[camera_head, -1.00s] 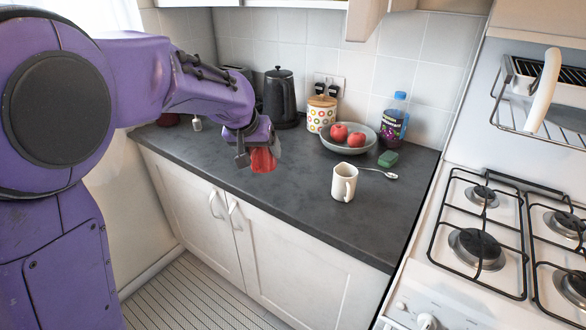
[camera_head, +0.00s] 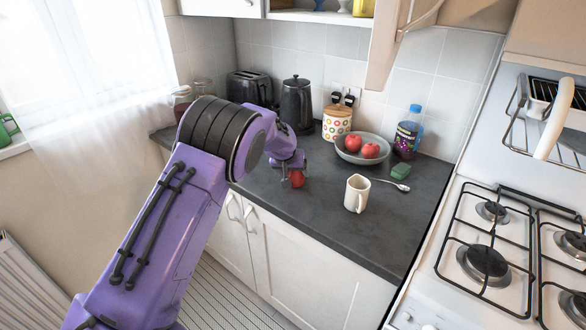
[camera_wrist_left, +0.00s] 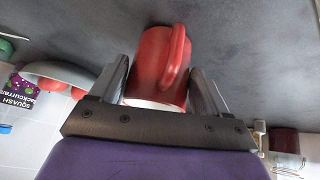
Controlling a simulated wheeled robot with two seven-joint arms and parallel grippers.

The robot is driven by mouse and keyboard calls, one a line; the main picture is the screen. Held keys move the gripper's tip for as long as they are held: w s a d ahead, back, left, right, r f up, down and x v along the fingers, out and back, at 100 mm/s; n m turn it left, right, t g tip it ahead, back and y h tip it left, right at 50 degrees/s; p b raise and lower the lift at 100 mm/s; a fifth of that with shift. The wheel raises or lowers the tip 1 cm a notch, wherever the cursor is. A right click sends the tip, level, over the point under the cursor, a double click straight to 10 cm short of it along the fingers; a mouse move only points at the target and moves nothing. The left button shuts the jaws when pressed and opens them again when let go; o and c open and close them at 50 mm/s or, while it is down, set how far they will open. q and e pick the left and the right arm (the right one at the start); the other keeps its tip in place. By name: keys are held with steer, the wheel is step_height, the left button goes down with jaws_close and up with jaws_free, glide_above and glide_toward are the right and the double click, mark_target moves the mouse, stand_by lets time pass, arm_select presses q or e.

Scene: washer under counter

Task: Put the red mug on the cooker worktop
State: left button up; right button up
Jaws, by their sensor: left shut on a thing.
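The red mug (camera_head: 297,178) is over the dark grey worktop (camera_head: 340,232), partly hidden by my left gripper (camera_head: 292,172). In the left wrist view the mug (camera_wrist_left: 158,62) sits between the two fingers of my left gripper (camera_wrist_left: 162,88), with its handle pointing up in the picture. The gripper is shut on it. I cannot tell whether the mug touches the worktop. The white cooker (camera_head: 458,197) with its black-grated gas burners stands at the right, beyond the worktop's right end. My right gripper is not in view.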

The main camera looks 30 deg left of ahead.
arm_select(q)
steer(key=shift+w, duration=0.1)
steer(key=o, duration=1.2)
steer(key=shift+f, duration=0.1)
steer(key=b+v, duration=0.2)
steer(key=v, duration=1)
steer(key=shift+s, duration=0.2)
